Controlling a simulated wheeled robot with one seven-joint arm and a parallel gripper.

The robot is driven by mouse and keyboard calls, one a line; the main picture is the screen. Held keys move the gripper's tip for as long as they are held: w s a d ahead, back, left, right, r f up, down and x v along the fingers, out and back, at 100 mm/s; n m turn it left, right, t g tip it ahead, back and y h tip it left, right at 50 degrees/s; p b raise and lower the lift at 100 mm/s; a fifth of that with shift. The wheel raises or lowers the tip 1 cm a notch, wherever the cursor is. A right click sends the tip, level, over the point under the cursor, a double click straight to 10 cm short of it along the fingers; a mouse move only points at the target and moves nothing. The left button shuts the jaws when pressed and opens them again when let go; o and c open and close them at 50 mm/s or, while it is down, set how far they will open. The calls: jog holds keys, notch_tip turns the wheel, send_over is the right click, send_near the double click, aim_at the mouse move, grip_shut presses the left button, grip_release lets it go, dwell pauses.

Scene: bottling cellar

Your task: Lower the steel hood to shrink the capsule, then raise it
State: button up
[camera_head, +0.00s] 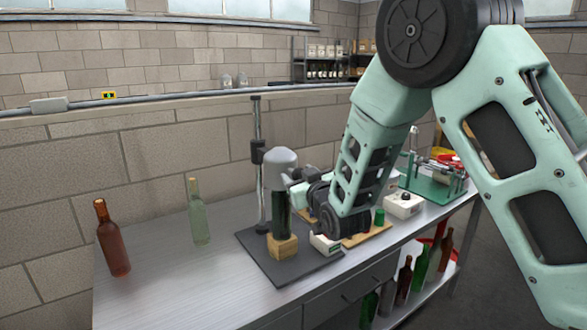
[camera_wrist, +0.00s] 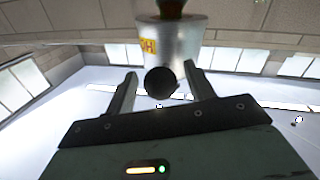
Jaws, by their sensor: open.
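The steel hood (camera_head: 281,168) is a grey dome on a slider on an upright post (camera_head: 258,130). It covers the top of a dark green bottle (camera_head: 281,212), so the neck and capsule are hidden. The bottle stands upright on a wooden block (camera_head: 283,246) on a dark base plate (camera_head: 262,258). My gripper (camera_head: 298,181) is at the hood's right side. In the wrist view the hood (camera_wrist: 178,50) appears upside down with a yellow label. My gripper (camera_wrist: 161,74) is open there, its fingers either side of a dark round knob (camera_wrist: 160,82); contact cannot be told.
A brown bottle (camera_head: 112,240) and a clear green bottle (camera_head: 198,212) stand on the left bench. A white box (camera_head: 325,244), a green cylinder (camera_head: 379,217) and a white knobbed box (camera_head: 403,205) are close on the right. More bottles (camera_head: 420,268) stand on the lower shelf.

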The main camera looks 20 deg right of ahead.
jog(key=shift+w, duration=0.2)
grip_shut()
notch_tip(320, 180, up, 11)
jog(key=shift+r+p, duration=0.1)
jog(key=shift+p, duration=0.75)
grip_release()
jog(key=shift+r, duration=0.1)
jog(key=shift+f, duration=0.2)
